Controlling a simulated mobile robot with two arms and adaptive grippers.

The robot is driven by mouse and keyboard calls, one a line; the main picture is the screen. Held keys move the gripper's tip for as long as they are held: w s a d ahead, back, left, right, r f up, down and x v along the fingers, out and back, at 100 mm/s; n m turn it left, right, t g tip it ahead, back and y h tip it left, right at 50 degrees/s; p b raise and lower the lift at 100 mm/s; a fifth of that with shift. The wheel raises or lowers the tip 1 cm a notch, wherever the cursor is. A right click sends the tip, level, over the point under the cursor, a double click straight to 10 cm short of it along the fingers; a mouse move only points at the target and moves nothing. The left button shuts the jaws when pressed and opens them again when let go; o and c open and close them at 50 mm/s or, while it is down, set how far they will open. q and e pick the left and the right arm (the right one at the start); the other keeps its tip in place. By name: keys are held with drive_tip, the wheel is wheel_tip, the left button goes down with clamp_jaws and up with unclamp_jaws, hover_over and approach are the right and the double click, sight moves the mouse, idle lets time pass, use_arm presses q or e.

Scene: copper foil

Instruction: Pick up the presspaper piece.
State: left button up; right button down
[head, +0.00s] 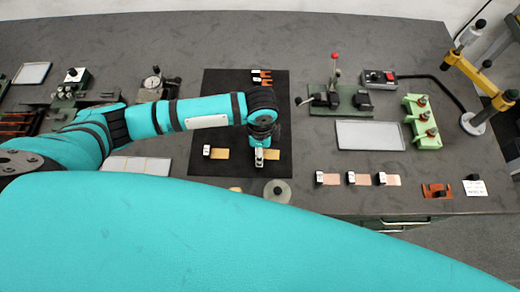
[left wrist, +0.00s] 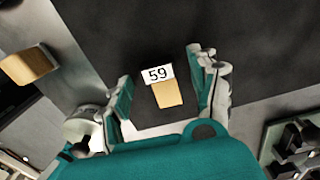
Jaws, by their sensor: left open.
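A tan presspaper piece with a white label marked 59 (left wrist: 167,95) lies flat on the black mat in the left wrist view, between my left gripper's two fingers (left wrist: 160,66). The fingers stand apart on either side and do not appear to touch it. In the head view my left gripper (head: 260,158) points down over the mat (head: 230,108), and the tan piece (head: 273,155) shows partly beside it. A second tan piece with a white label (head: 220,154) lies on the mat to the left. My right gripper is not in view.
Three labelled copper-coloured pieces (head: 362,179) lie in a row on the right. Small orange-red parts (head: 262,77) lie at the mat's back. A lever device (head: 340,98) stands right of the mat, a dial gauge stand (head: 152,86) left. A round grey disc (head: 277,192) lies near the mat's front.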

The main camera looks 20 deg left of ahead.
use_arm(q)
drive_tip(key=c, duration=1.1)
